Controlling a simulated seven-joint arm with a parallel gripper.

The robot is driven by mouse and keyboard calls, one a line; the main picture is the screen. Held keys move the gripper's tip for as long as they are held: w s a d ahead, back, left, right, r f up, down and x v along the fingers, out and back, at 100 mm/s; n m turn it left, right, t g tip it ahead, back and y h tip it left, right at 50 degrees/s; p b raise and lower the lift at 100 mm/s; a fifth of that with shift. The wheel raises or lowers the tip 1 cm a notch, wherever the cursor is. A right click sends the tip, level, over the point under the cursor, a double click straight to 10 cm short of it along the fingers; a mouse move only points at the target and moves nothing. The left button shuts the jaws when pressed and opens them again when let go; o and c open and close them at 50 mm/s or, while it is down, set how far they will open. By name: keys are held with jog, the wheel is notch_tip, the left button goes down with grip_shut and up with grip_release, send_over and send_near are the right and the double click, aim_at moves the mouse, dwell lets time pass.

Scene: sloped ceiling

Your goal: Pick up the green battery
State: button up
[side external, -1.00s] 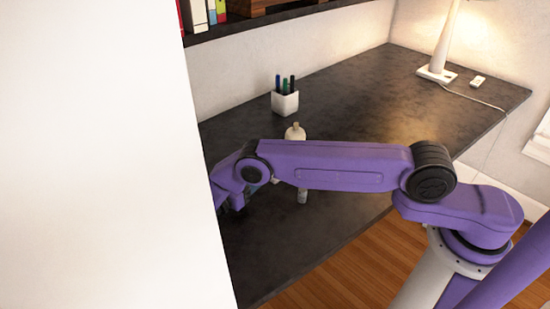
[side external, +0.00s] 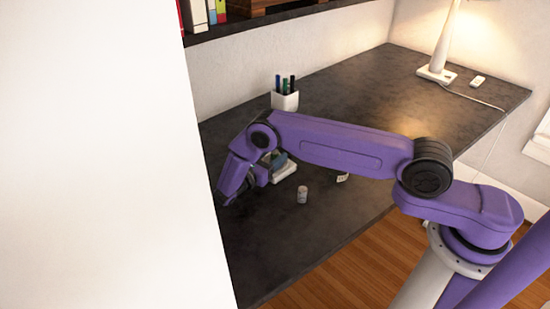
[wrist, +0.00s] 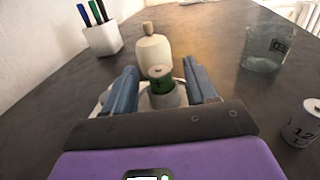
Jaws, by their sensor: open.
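In the wrist view, the green battery (wrist: 161,82) stands upright between my gripper's two blue-grey fingers (wrist: 160,70). It has a pale top and a green band, with a grey rounded shape around or below it. I cannot tell whether that is part of it. The fingers are open, one on each side of it, with visible gaps. In the side external view my gripper (side external: 278,161) is low over the desk, beside a white dish (side external: 285,172), partly behind my wrist. I cannot make out the battery in that view.
A cream bottle with a stopper (wrist: 152,52) stands just behind the battery. A clear glass jar (wrist: 265,48) is to the right, and a white cylinder with dark print (wrist: 300,122) is nearer. A white pen holder (side external: 285,101) stands at the back. The desk's right half (side external: 420,110) is mostly clear.

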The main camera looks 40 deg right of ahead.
grip_shut()
